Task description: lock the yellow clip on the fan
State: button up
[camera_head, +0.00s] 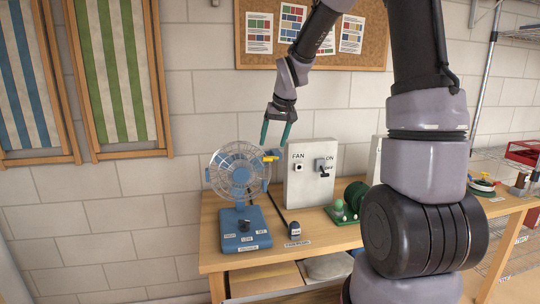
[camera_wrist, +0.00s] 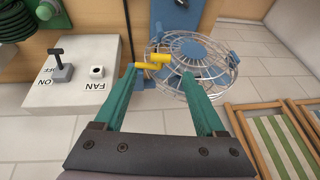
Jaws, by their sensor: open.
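The blue fan (camera_head: 232,228) with a round wire cage stands at the left end of the wooden table; its cage (camera_wrist: 214,66) also shows in the wrist view. The yellow clip (camera_head: 271,159) is at the cage's right rim in the head view. In the wrist view the clip (camera_wrist: 155,59) sticks out from the rim, close to the tip of the left finger. My gripper (camera_head: 274,143) points down just above the clip, with its two teal fingers apart and nothing held between them. In the wrist view my gripper (camera_wrist: 162,72) reaches toward the cage edge.
A white switch box (camera_head: 311,182) marked FAN and ON/OFF stands right of the fan. A black plug (camera_head: 294,229) lies in front of it, and a green spool (camera_head: 356,194) stands further right. Folded striped chairs (camera_head: 118,70) hang on the wall at left.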

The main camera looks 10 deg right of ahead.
aim_at(268, 159)
jog(key=x, duration=0.6)
jog(key=shift+w+a+f, duration=0.1)
jog(key=shift+a+f, duration=0.05)
jog(key=shift+f, duration=0.1)
grip_shut()
jog(key=shift+a+f+h, duration=0.25)
jog(key=shift+h, duration=0.15)
jog(key=shift+d+f+h, duration=0.1)
jog(key=shift+f+h, duration=0.05)
jog(key=shift+h, duration=0.25)
